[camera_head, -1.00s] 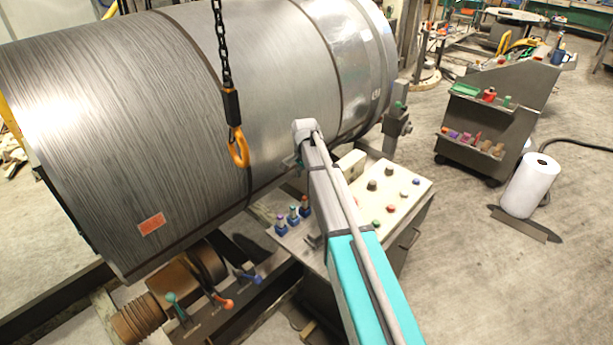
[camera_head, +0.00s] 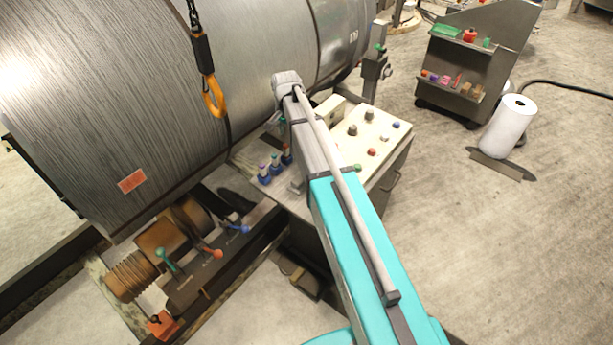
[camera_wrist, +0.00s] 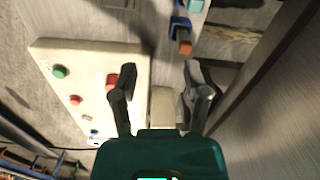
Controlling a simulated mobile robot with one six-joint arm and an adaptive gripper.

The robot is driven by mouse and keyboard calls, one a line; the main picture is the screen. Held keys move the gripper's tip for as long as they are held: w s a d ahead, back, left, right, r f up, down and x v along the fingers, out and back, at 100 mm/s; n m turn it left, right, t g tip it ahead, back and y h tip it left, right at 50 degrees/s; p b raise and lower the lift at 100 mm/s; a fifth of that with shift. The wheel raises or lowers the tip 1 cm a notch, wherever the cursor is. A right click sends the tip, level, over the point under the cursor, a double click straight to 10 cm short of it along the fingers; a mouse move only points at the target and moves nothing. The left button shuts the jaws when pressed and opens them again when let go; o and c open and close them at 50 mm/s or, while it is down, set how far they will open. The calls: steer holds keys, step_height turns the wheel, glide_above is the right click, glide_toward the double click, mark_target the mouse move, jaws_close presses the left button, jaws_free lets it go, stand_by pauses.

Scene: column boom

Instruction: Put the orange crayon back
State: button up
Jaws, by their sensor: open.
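A crayon with an orange end (camera_wrist: 184,47) stands in a blue holder (camera_wrist: 180,27) in the wrist view. In the head view the orange crayon (camera_head: 287,148) is small, in the rightmost of a row of blue holders, beside a teal and a purple one. My gripper (camera_wrist: 159,76) is open, with its two dark fingers spread over the console and nothing held between them. In the head view my arm mostly hides the gripper.
The pale control panel (camera_head: 385,122) has knobs and coloured buttons. A large metal coil (camera_head: 110,80) fills the left, with a hanging orange hook (camera_head: 213,97) near my arm. Levers (camera_head: 212,252) stand below it. A cart (camera_head: 465,60) and white roll (camera_head: 508,124) stand right; floor there is open.

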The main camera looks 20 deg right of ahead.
steer(key=s+n, duration=0.8)
steer(key=s, duration=1.6)
steer(key=shift+d+n, duration=0.35)
steer(key=shift+n, duration=0.05)
